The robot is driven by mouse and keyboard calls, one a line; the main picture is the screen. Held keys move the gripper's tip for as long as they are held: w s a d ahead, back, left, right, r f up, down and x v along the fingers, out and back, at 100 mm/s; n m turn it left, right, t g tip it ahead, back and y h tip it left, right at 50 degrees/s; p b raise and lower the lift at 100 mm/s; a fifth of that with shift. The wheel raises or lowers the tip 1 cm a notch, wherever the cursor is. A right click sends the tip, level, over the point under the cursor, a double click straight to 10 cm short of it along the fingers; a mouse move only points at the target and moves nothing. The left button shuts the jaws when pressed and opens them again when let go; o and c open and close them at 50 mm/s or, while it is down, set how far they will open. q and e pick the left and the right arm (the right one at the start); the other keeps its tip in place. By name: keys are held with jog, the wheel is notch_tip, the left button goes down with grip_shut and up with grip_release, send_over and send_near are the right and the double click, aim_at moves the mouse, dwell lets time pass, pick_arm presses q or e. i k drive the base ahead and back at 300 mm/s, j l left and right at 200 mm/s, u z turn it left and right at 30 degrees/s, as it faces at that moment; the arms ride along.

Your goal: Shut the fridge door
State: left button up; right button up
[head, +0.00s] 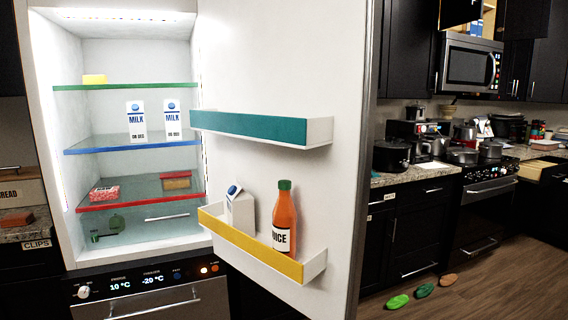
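The fridge door (300,185) stands wide open, swung out to the right of the lit fridge interior (125,120). Its inner face shows a teal-fronted shelf (260,127) and a yellow-fronted shelf (255,246). Inside the fridge, two milk cartons (136,121) stand on the blue-edged shelf. The door's outer face and any handle are hidden. Neither of my grippers is in the head view.
A drawer front (150,300) with a control panel (140,281) lies below the fridge. To the right are a counter with a black pot (391,155), a stove (485,215) and a microwave (470,65). Green and brown objects (397,302) lie on the otherwise bare wooden floor (500,285).

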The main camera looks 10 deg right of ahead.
aim_at(289, 88)
jog(key=k+u, duration=0.15)
jog(key=u, duration=1.6)
jog(key=l+u, duration=0.15)
jog(key=l, duration=0.15)
jog(key=k+l, duration=0.1)
jog(key=l, duration=0.5)
jog(key=k+l, duration=0.1)
jog(key=l, duration=1.15)
jog(key=k+l, duration=0.15)
jog(key=l, duration=0.5)
jog(key=k+l, duration=0.1)
jog(key=l, duration=0.5)
jog(key=k+l, duration=0.1)
jog(key=l, duration=0.55)
jog(key=k+l, duration=0.1)
jog(key=l, duration=0.5)
